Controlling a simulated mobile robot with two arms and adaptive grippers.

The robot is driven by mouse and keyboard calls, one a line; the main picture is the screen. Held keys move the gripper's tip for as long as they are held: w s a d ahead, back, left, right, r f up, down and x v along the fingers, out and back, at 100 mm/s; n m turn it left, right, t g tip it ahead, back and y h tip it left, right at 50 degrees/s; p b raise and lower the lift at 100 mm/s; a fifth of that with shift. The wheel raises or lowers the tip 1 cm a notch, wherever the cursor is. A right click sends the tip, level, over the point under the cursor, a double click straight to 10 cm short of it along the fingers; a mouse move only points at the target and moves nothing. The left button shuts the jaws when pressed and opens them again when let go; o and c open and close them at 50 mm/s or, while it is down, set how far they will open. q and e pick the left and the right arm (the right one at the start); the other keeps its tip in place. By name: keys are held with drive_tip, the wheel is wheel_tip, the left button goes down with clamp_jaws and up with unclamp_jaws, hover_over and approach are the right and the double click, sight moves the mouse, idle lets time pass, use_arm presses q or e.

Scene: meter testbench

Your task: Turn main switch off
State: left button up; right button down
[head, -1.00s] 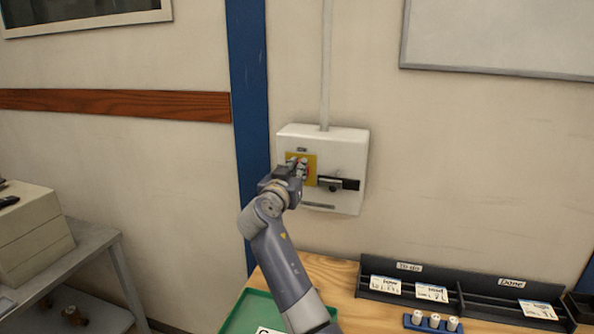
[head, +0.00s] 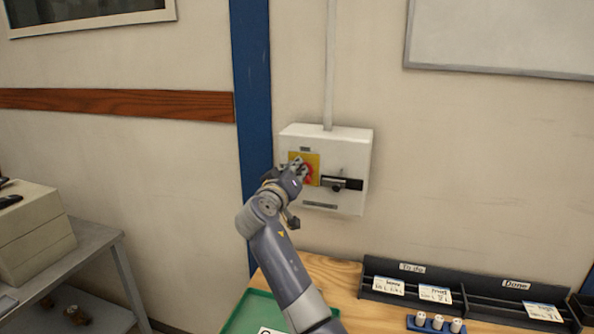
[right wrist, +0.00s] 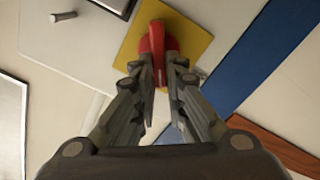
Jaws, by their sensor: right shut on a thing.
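The main switch is a red rotary knob (head: 309,173) on a yellow plate (head: 317,160), on the front of a white wall box (head: 347,147). In the right wrist view the red knob (right wrist: 157,38) sits between my fingertips, and the yellow plate (right wrist: 200,48) appears tilted behind it. My right gripper (head: 298,168) is shut on the knob; it also shows in the right wrist view (right wrist: 160,68). It hides part of the knob and plate in the head view. My left gripper is not in view.
A black bar with a small lever (head: 340,184) is on the box, right of the plate. Below are a wooden table (head: 325,270), a green tray (head: 250,312) and black card racks (head: 460,285). A blue post (head: 252,100) stands left of the box.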

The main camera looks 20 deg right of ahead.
drive_tip(key=n+p, duration=0.1)
drive_tip(key=n, duration=0.2)
drive_tip(key=n+p, duration=0.1)
drive_tip(key=n, duration=0.3)
drive_tip(key=f+n+p, duration=0.1)
drive_tip(key=n+p, duration=0.1)
drive_tip(key=n, duration=0.2)
drive_tip(key=shift+w+a, duration=0.2)
drive_tip(key=shift+w, duration=0.05)
idle(0.4)
drive_tip(key=c, duration=1.6)
unclamp_jaws()
drive_tip(key=shift+c, duration=0.2)
drive_tip(key=shift+w+d+f, duration=0.1)
drive_tip(key=shift+f, duration=0.15)
